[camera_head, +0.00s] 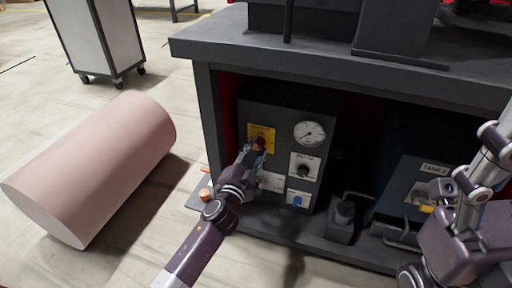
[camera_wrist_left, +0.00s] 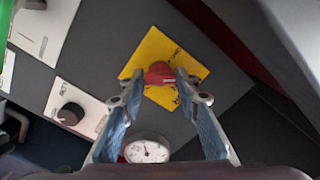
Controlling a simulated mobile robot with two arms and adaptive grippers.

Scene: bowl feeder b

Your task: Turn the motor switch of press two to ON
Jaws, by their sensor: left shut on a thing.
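The press control panel (camera_head: 280,120) is a dark box set in the open front of a grey bench. A red switch knob (camera_wrist_left: 158,73) sits on a yellow plate (camera_head: 262,135) at the panel's upper left; the plate also shows in the left wrist view (camera_wrist_left: 150,48). My left gripper (camera_head: 257,148) is at the plate with its fingers shut on the red knob, one on each side. The fingers partly cover the knob, and its ON/OFF marks are too small to read. My right arm (camera_head: 470,200) shows at the right edge; its fingertips are out of view.
A round gauge (camera_head: 309,133), a black knob (camera_head: 303,171) and a blue button (camera_head: 298,199) are beside the plate. A dark box with a tank label (camera_head: 435,169) stands right. A pink cylinder (camera_head: 95,165) lies on the floor left. The bench top (camera_head: 215,38) overhangs the panel.

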